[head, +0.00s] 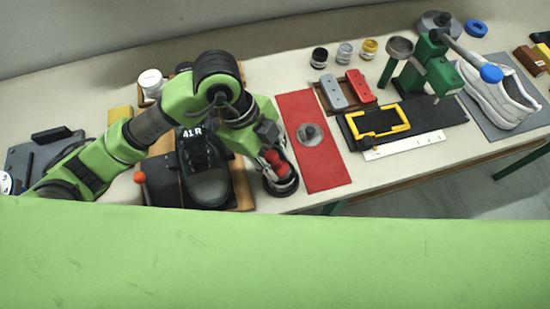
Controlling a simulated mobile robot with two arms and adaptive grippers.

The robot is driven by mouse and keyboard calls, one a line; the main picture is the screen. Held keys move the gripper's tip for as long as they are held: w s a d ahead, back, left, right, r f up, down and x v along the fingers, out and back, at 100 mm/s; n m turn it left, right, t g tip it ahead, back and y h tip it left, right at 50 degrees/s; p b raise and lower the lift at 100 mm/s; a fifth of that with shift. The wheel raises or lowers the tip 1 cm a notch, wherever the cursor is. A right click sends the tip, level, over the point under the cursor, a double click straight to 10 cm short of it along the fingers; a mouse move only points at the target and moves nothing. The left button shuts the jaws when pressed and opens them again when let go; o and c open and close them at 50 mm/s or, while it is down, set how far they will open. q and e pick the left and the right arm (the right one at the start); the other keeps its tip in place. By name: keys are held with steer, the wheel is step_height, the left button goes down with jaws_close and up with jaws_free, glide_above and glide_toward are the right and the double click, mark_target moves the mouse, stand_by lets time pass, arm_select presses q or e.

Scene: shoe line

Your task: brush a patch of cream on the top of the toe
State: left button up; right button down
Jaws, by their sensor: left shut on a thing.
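A black shoe or last marked "41 R" (207,188) lies on a brown board left of centre in the head view. Its rounded toe faces the near edge of the table and looks greyish and shiny; I cannot tell whether cream is on it. My left gripper (271,157), at the end of the green arm, is just right of the shoe. It is shut on a red-handled tool with a round dark head (283,186), probably the brush. The head is low by the table's front edge; I cannot tell whether it touches anything. My right gripper is not in view.
A red mat (318,168) with a round metal piece lies right of the gripper. Further right are a yellow frame (380,122), a green stand (427,62) and a white shoe (490,103). Small jars (345,52) stand behind. An orange-knobbed lever (140,178) stands left of the black shoe.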

arm_select(q)
steer(key=shift+r+p, duration=3)
steer(key=shift+r, duration=0.5)
steer(key=shift+f, duration=0.1)
